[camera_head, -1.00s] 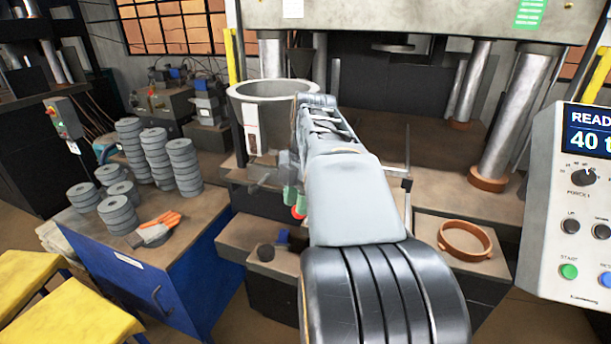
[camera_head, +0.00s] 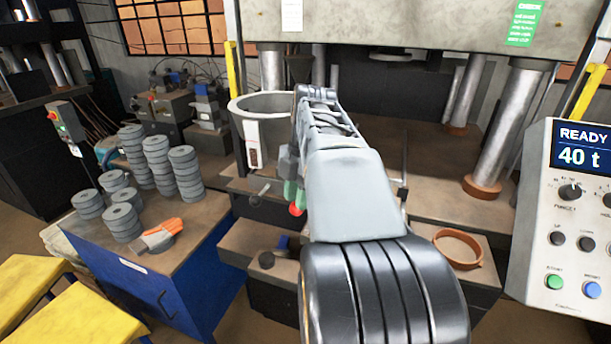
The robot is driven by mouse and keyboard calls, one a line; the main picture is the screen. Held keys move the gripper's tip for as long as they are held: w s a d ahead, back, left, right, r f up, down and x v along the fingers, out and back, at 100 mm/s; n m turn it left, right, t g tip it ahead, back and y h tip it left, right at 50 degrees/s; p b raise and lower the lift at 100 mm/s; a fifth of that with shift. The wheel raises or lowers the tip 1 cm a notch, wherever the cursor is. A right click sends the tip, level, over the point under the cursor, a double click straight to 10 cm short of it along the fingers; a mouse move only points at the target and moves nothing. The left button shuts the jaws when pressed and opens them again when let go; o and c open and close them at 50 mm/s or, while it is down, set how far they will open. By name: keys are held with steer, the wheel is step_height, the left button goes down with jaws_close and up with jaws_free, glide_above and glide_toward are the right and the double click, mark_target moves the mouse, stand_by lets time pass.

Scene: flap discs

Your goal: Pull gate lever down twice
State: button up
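A grey tapered hopper (camera_head: 277,130) with a white label stands on the press bench, left of my arm. Below it, a small grey lever-like handle (camera_head: 262,190) sticks out at the bench edge; I cannot tell for sure that it is the gate lever. My gripper (camera_head: 294,192) seems to be the grey part with green pieces and a red tip just left of my forearm. It is partly hidden by the forearm, and its opening does not show. It appears slightly right of the small handle, with a gap between them in the picture.
A control panel (camera_head: 570,215) reading "READY 40 t" stands at right. A copper-coloured ring (camera_head: 458,248) lies on the lower right ledge. Press columns (camera_head: 505,130) rise behind.

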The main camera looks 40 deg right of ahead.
steer(key=shift+w+r+p, duration=0.1)
steer(key=shift+r+p, duration=2.3)
steer(key=shift+r, duration=0.75)
steer(key=shift+a, duration=0.1)
